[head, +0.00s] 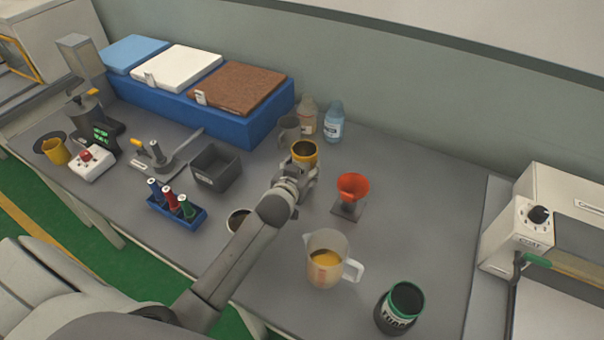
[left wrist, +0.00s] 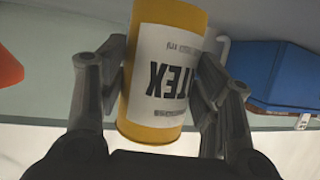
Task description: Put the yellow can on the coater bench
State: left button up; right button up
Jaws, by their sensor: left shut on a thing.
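The yellow can (head: 304,154) is held upright over the middle of the grey bench (head: 270,268). My left gripper (head: 299,172) reaches in from the lower left and is shut around the can's side. In the left wrist view the can (left wrist: 164,75) fills the space between both fingers; its white label shows upside down. I cannot tell how high its base is above the bench. My right gripper is not in view.
A red funnel (head: 353,186) stands right of the can. A jug with yellow liquid (head: 326,262) and a dark green-rimmed jar (head: 399,307) stand nearer the front. A grey bin (head: 215,168) is left, bottles (head: 334,122) behind. The bench right of the funnel is clear.

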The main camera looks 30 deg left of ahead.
pick_arm(q)
jog(key=shift+f, duration=1.1)
jog(key=shift+f, duration=0.15)
jog(key=o, duration=1.3)
jog(key=shift+s, duration=0.1)
jog(key=b+v, duration=0.1)
jog(key=v, duration=1.1)
